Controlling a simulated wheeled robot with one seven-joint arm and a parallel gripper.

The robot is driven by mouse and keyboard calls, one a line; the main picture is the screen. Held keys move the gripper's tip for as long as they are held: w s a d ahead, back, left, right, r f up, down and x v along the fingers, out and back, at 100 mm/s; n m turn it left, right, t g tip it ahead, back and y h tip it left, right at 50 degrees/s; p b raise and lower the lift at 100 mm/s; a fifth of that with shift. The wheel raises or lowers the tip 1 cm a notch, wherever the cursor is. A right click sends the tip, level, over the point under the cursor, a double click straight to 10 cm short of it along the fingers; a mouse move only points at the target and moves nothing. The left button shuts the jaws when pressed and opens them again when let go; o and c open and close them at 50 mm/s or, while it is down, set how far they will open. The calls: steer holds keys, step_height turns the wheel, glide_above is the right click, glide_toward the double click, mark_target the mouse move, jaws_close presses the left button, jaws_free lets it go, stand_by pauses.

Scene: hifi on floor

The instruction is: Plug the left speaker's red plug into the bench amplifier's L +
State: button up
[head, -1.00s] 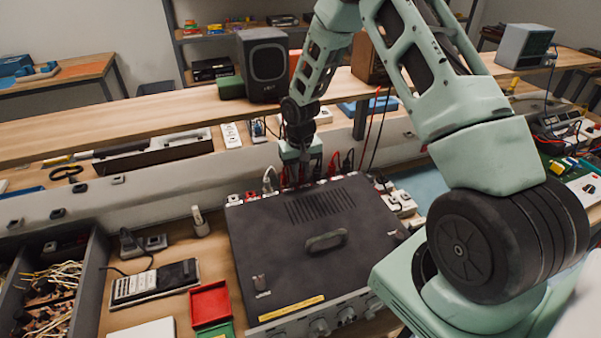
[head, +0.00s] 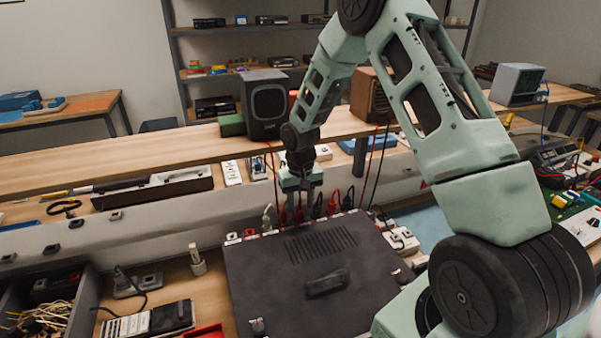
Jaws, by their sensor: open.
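The bench amplifier (head: 375,268) is a dark box with a vented top and a handle. Several plugs stand along its far edge: a grey one (head: 267,218), a red plug (head: 333,203) and a black plug (head: 348,200) among them. My gripper (head: 300,204) is open and points down over this row, left of that red plug. Its fingers hide part of the row, and I cannot tell which terminal is L + or what lies between the fingertips. A dark speaker (head: 268,108) stands on the raised shelf behind. Red leads (head: 270,160) hang beside my gripper.
A brown wooden box (head: 371,97) also stands on the raised shelf (head: 120,152). Red and black cables hang right of my gripper, near a white power strip (head: 401,240). A parts bin (head: 92,290) and a meter lie at left.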

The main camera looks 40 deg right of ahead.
step_height(320, 180, up, 19)
steer(key=p, duration=0.1)
stand_by(0.9)
steer(key=shift+r, duration=0.1)
stand_by(0.3)
steer(key=s+a+f+n+b, duration=0.1)
steer(key=s+a+n+b, duration=0.15)
steer(key=s+a, duration=0.55)
steer(key=s+a+f+n+b, duration=0.1)
steer(key=s+a+n, duration=0.25)
steer(key=a, duration=0.75)
steer(key=s+a+f+n+b, duration=0.1)
steer(key=s+a+f+n, duration=0.1)
steer(key=s, duration=0.7)
steer(key=s+a+f+n+b, duration=0.1)
steer(key=s+a, duration=0.4)
steer(key=s, duration=0.5)
steer(key=shift+a+f+n+y+b, duration=0.15)
steer(key=shift+f+n+y+b, duration=0.2)
steer(key=shift+f+n, duration=0.5)
steer(key=shift+s+r, duration=0.1)
steer(key=shift+r, duration=0.05)
